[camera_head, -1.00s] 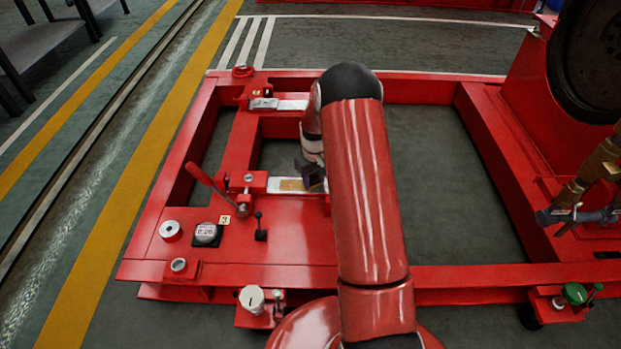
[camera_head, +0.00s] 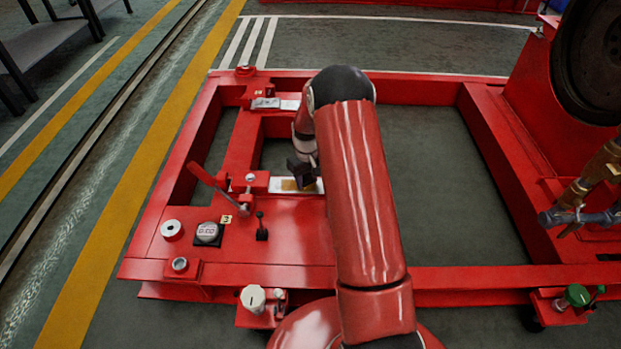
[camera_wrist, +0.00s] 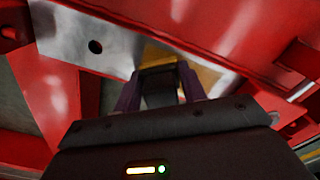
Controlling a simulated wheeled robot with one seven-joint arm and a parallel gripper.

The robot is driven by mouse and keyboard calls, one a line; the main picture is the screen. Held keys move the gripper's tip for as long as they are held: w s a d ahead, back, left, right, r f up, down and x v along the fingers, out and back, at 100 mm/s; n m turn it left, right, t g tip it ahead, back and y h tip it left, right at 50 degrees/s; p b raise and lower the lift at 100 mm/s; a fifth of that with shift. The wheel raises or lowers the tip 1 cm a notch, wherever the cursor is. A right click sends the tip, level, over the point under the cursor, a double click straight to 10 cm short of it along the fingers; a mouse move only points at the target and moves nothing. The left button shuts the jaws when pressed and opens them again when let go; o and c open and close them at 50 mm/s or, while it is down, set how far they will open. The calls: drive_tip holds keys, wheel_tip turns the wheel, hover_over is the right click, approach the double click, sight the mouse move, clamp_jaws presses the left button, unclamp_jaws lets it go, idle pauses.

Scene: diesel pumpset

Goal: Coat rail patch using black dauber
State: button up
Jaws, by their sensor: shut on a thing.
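The rail patch (camera_head: 288,185) is a yellow-brown area on a pale metal plate of the red frame. It also shows in the wrist view (camera_wrist: 209,77), partly behind my gripper. My gripper (camera_head: 303,172) is over the plate, close to the patch. In the wrist view its two purple-dark fingers (camera_wrist: 159,88) are shut on a dark block, the black dauber (camera_wrist: 158,76). The dauber's lower end is hidden, so I cannot tell whether it touches the patch.
Another pale plate (camera_head: 288,104) lies farther back. The frame's right opening (camera_head: 445,180) is empty floor.

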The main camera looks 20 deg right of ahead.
sight(281, 185)
drive_tip(key=shift+w+a+r, duration=0.1)
drive_tip(key=shift+w+a, duration=0.2)
drive_tip(key=shift+a, duration=0.35)
drive_tip(key=shift+w+a, duration=0.2)
drive_tip(key=shift+a, duration=0.3)
drive_tip(key=shift+w+a, duration=0.15)
drive_tip(key=shift+a, duration=0.3)
drive_tip(key=shift+w+a, duration=0.35)
drive_tip(key=shift+a, duration=0.45)
drive_tip(key=shift+w+a, duration=0.3)
drive_tip(key=shift+a, duration=0.45)
drive_tip(key=shift+w+a, duration=0.35)
drive_tip(key=shift+a, duration=0.45)
drive_tip(key=shift+d, duration=0.1)
drive_tip(key=shift+s+d, duration=0.75)
drive_tip(key=shift+d, duration=1)
drive_tip(key=shift+s+d, duration=0.7)
drive_tip(key=shift+d, duration=1)
drive_tip(key=shift+s+d, duration=0.75)
drive_tip(key=shift+d, duration=1)
wheel_tip(281, 185, up, 8)
drive_tip(key=p, duration=0.5)
